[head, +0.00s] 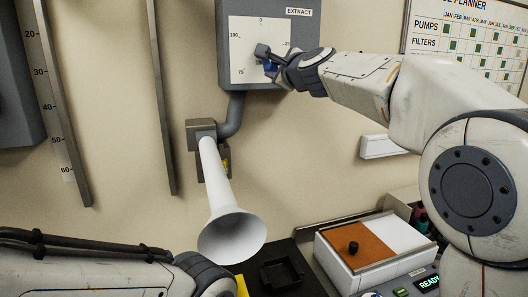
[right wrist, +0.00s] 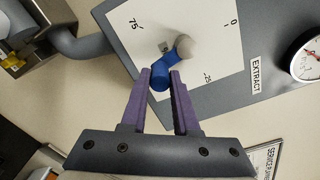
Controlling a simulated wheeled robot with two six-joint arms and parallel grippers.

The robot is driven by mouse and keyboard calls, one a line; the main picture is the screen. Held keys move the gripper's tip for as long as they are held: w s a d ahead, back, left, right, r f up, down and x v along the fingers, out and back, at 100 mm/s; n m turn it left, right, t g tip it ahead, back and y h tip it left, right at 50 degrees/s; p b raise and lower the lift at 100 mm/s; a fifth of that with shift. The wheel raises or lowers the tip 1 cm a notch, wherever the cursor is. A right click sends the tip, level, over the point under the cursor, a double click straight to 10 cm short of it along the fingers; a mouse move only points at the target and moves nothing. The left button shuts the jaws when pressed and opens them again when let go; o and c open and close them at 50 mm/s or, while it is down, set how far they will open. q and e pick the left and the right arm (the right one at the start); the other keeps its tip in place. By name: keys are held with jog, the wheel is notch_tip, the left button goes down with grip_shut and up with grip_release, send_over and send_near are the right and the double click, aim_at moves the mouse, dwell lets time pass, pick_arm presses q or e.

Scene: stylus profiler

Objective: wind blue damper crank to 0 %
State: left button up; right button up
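The blue damper crank (head: 270,68) is on the white dial card (head: 243,59) of the grey EXTRACT box (head: 229,20). In the right wrist view the crank's blue handle (right wrist: 160,78) sits between the purple fingers of my right gripper (right wrist: 161,85), which look closed on its sides. The crank's pale hub (right wrist: 184,46) is clear of the fingers. The handle points away from 0, between the 25 and 75 marks; the mark there is hidden. In the head view my right gripper (head: 272,66) covers the dial's lower right. My left gripper is out of view.
A grey pipe (head: 234,115) runs down from the box to a white horn (head: 229,225). A console with an orange and white top (head: 365,243) stands lower right.

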jog(key=o, duration=0.3)
jog(key=shift+o, duration=0.2)
jog(key=shift+w+d+r, duration=0.1)
jog(key=shift+d, duration=0.2)
notch_tip(320, 180, up, 7)
jog(key=d, duration=0.2)
jog(key=s+a+r, duration=0.2)
jog(key=a+r, duration=0.1)
jog(key=a, duration=0.6)
jog(key=shift+s+a+r, duration=0.25)
jog(key=shift+a+r, duration=0.1)
jog(key=shift+a, duration=0.05)
jog(key=o, duration=0.5)
jog(key=shift+d, duration=0.2)
jog(key=shift+a, duration=0.1)
